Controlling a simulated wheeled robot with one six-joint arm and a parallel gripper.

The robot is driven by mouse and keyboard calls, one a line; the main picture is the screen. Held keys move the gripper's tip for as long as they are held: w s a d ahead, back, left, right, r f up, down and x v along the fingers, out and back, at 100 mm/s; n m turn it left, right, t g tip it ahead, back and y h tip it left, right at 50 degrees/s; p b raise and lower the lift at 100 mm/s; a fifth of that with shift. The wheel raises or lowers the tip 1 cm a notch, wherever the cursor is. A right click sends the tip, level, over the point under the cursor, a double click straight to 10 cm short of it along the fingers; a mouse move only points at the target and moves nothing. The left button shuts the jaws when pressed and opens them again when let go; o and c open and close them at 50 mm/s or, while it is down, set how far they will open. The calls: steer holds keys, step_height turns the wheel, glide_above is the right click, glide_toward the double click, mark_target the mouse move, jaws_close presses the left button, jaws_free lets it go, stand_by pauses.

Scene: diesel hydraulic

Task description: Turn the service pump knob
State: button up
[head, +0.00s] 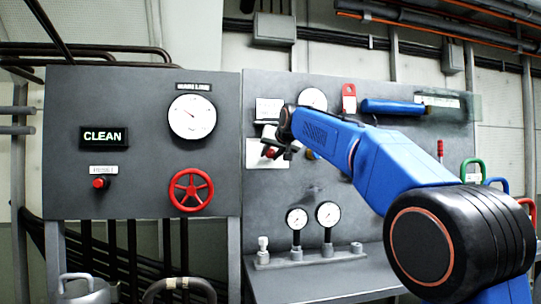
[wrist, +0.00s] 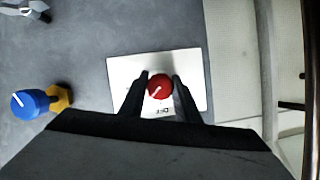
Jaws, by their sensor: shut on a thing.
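A red knob (wrist: 159,88) with a white pointer line sits on a white plate (wrist: 122,78) in the wrist view. The line runs diagonally, from lower left to upper right. My gripper (wrist: 160,79) has one black finger on each side of the knob and is shut on it. Small dark lettering on the plate lies below the knob, too small to read surely. In the head view, my gripper (head: 284,151) is at the plate (head: 253,160), and the knob (head: 268,152) shows partly beside the fingers.
A blue knob on a yellow base (wrist: 30,103) lies left in the wrist view. Two small gauges (head: 327,214) stand below my arm.

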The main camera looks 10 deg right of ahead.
steer(key=n+h, duration=0.2)
steer(key=n, duration=0.1)
steer(key=shift+a+n+h, duration=0.1)
steer(key=shift+n+h, duration=0.2)
steer(key=shift+n, duration=0.1)
steer(key=shift+n+h, duration=1)
steer(key=shift+n, duration=0.4)
steer(key=o, duration=1)
steer(key=shift+o, duration=0.2)
steer(key=v, duration=1.7)
steer(key=shift+s+f, duration=0.25)
steer(key=shift+s, duration=0.05)
